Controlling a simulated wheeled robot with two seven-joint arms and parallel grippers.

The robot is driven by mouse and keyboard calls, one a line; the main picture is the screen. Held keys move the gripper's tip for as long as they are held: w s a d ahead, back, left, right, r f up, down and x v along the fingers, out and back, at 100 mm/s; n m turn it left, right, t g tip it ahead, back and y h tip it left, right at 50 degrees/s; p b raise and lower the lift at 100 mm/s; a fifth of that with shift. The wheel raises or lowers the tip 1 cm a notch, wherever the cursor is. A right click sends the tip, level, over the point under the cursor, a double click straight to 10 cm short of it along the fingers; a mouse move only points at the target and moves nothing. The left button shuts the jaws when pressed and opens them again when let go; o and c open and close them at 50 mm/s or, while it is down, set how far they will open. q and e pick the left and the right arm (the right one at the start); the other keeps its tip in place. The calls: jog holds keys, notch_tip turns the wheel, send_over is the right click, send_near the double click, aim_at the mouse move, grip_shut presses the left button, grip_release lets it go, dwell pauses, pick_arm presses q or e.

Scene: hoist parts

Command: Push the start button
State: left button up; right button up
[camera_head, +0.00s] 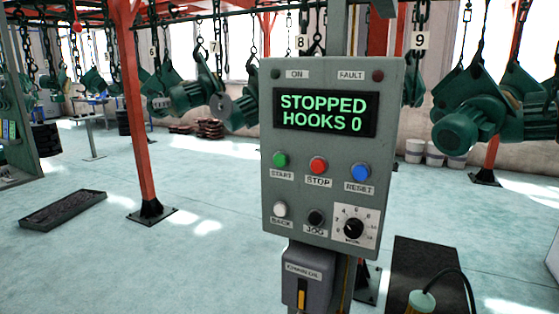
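A grey control panel (334,232) stands upright on a post in front of me. The green start button (280,160) is at the left of its upper button row, above a label reading START. The red stop button (318,165) and the blue reset button (360,172) are to its right. The display (324,113) reads "STOPPED HOOKS 0" in green letters. Nothing covers the start button. Neither of my grippers shows in the view.
Below are a white button (280,209), a black jog button (316,217), a dial (354,228) and a grey box (306,275) with an orange handle. Green hoist parts (470,128) hang on chains behind. A red post (138,120) stands to the left.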

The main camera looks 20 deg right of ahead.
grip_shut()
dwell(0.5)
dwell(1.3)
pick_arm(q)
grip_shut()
